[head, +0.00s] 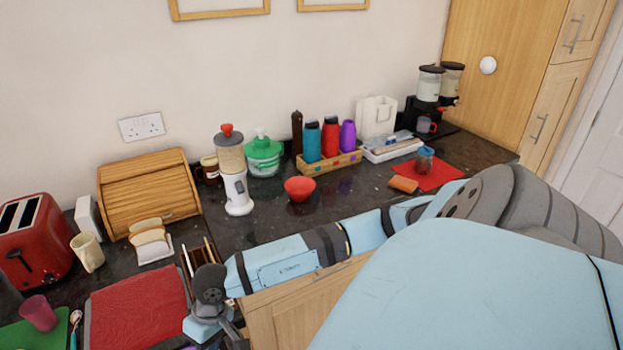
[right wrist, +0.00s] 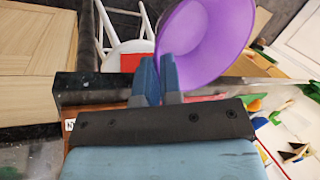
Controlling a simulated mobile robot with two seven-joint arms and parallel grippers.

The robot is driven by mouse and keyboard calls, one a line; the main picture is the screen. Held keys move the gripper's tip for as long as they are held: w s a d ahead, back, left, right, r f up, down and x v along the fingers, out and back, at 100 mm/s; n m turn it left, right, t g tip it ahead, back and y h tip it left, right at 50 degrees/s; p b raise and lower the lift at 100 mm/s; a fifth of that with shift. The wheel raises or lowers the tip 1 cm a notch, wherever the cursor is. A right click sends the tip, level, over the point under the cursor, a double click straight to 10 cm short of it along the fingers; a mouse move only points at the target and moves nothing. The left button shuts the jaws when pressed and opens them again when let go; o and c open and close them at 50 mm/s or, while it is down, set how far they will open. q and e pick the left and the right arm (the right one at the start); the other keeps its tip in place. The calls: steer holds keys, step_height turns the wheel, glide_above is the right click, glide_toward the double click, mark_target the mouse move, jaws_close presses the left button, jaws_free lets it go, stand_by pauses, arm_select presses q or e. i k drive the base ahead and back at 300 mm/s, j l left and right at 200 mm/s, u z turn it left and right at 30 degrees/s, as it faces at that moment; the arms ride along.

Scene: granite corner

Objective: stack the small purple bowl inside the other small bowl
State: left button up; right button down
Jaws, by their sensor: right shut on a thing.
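The purple bowl (right wrist: 205,42) shows large in the right wrist view, tilted, with its inside facing the camera. My right gripper (right wrist: 158,75) is shut on its rim, and the bowl is off the counter. In the head view my right arm reaches across to the lower left, with the wrist (head: 208,300) near the front edge of the counter; the fingers and the bowl are not clear there. The other small bowl, a red one (head: 300,188), stands upright on the dark counter and looks empty. My left gripper is in neither view.
A white blender (head: 236,190) stands left of the red bowl, and a wooden rack with bottles (head: 330,160) stands behind it. A bread box (head: 150,190), toaster (head: 38,235) and red mat (head: 138,305) are at left. Counter in front of the red bowl is clear.

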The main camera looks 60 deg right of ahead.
mark_target(300, 191)
steer(key=k+l, duration=0.1)
steer(key=l, duration=0.35)
steer(key=k+l, duration=0.1)
steer(key=l, duration=0.35)
steer(key=k+l, duration=0.1)
steer(key=l, duration=0.4)
steer(key=k+l, duration=0.15)
steer(key=l, duration=0.3)
